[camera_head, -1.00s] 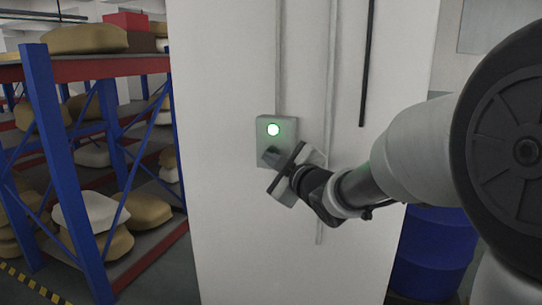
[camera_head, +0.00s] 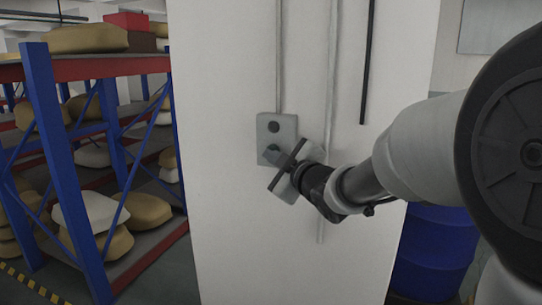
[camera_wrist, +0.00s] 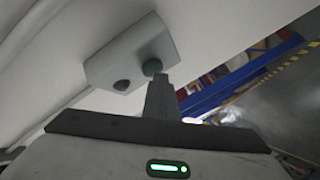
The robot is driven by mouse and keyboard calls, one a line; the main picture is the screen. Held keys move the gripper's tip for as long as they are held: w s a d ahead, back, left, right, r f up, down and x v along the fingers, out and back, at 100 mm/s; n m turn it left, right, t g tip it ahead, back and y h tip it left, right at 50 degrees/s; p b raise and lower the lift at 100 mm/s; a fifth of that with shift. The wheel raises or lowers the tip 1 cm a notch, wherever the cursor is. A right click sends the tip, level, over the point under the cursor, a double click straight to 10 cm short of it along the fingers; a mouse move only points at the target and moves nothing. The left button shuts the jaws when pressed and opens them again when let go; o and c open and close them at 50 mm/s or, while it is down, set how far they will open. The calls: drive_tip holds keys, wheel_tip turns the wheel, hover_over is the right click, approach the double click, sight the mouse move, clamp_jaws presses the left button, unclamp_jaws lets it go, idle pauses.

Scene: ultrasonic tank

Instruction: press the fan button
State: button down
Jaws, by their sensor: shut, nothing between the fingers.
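A grey control box (camera_head: 286,124) is mounted on the white pillar in the head view. Its upper round light (camera_head: 274,127) is dark; it also shows in the wrist view (camera_wrist: 122,85). A dark greenish round button (camera_wrist: 152,67) sits lower on the box, and my gripper hides it in the head view. No label tells which is the fan button. My gripper (camera_head: 273,154) is shut and empty. Its fingertips (camera_wrist: 158,80) are at the lower button in the wrist view; I cannot tell whether they touch it.
Conduits run down the white pillar (camera_head: 230,220) above and beside the box. A blue-and-red shelf rack (camera_head: 40,130) with several sacks stands to the left. A blue barrel (camera_head: 437,245) stands at the right behind my arm.

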drive_tip(key=s+a+b, duration=0.2)
drive_tip(key=s, duration=0.3)
drive_tip(key=shift+s+b, duration=0.3)
drive_tip(key=shift+s, duration=0.05)
idle(0.3)
